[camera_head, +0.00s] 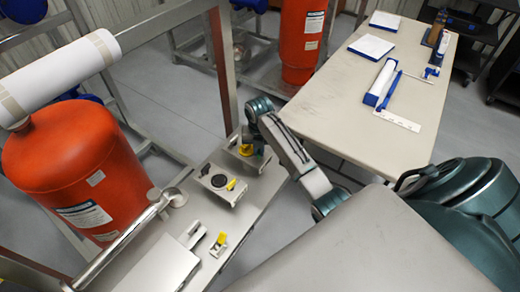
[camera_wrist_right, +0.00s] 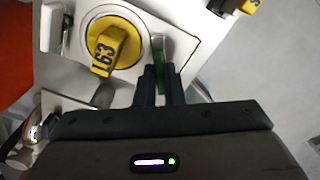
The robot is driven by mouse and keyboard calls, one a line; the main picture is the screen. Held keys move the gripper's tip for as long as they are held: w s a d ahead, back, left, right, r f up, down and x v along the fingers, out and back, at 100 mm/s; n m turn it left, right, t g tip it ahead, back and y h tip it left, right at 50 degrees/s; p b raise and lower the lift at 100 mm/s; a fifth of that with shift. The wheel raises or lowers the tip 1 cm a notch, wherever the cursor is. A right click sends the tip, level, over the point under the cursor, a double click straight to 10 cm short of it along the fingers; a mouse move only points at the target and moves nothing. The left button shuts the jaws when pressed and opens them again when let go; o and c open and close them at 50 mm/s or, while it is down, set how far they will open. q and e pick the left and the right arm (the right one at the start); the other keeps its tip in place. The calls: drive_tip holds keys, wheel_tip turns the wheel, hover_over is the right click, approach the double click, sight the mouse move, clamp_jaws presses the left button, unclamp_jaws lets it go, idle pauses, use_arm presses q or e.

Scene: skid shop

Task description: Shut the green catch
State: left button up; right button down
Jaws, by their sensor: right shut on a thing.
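The green catch (camera_wrist_right: 159,76) shows in the right wrist view as a narrow green piece beside a round yellow knob marked 163 (camera_wrist_right: 109,47). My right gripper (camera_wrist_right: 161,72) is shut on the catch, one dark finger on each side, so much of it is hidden. In the head view my right gripper (camera_head: 256,140) is at the far end of the grey panel bench, by a yellow part (camera_head: 246,150). The green catch cannot be made out there. My left gripper is not in view.
Other fittings with yellow parts (camera_head: 222,238) stand along the grey bench (camera_head: 240,222). A red tank (camera_head: 75,155) and a steel frame post (camera_head: 222,75) are to the left. A beige table (camera_head: 345,90) with papers and blue items is at the right.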

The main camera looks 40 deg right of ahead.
drive_tip(key=shift+n, duration=0.4)
drive_tip(key=n, duration=0.3)
drive_tip(key=shift+w+d+r, duration=0.1)
drive_tip(key=c, duration=1.5)
unclamp_jaws()
drive_tip(key=shift+c, duration=0.2)
drive_tip(key=shift+r, duration=3.45)
